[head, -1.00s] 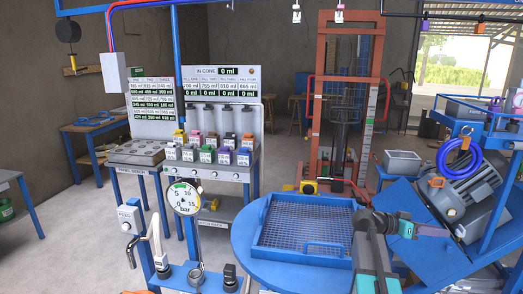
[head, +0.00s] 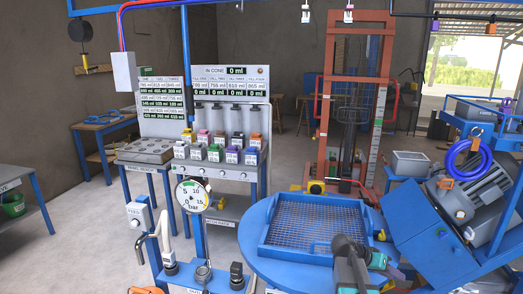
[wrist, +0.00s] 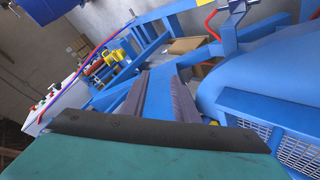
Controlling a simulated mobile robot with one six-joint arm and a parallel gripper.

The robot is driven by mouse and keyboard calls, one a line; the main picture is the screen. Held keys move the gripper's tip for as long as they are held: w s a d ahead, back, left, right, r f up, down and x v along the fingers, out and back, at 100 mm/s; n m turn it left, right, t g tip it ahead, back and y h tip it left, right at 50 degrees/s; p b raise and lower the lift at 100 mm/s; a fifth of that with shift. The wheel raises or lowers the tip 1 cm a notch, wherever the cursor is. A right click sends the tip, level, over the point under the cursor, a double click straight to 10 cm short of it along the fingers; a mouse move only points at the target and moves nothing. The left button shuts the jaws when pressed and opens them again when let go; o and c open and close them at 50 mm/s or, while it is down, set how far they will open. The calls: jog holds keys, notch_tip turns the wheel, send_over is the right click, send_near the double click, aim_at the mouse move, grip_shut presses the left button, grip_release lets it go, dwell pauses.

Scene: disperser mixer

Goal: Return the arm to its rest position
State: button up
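My arm (head: 348,262) shows at the lower right in the head view, teal and dark grey, above the round blue table. Its gripper end is mostly hidden behind the wrist there. In the wrist view my gripper (wrist: 160,90) has two dark ridged fingers standing well apart. No held object shows between them; blue framework is seen through the gap.
The round blue table (head: 260,258) carries a blue mesh-bottomed tray (head: 268,241) under and beside my arm. A blue machine with a grey motor (head: 470,188) stands right. Grey floor (head: 95,235) is open at left.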

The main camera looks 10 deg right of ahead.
jog(key=s+a+f+n+y, duration=0.2)
jog(key=a+f+n+y, duration=0.15)
jog(key=a+f, duration=0.6)
jog(key=s+a+f+n+y, duration=0.3)
jog(key=a+f+y, duration=0.15)
jog(key=a, duration=0.95)
jog(key=s+a+f+n+y, duration=0.25)
jog(key=a+f, duration=0.45)
jog(key=a, duration=0.5)
jog(key=s+f+g+b, duration=0.4)
jog(key=s+f+b, duration=0.6)
jog(key=s+f, duration=1.4)
notch_tip(320, 180, down, 4)
jog(key=shift+s+d+f+n+g, duration=0.15)
jog(key=shift+s+f+n+g, duration=0.1)
jog(key=shift+s+n+g, duration=0.15)
jog(key=shift+w, duration=0.1)
notch_tip(320, 180, up, 14)
jog(key=p, duration=1.4)
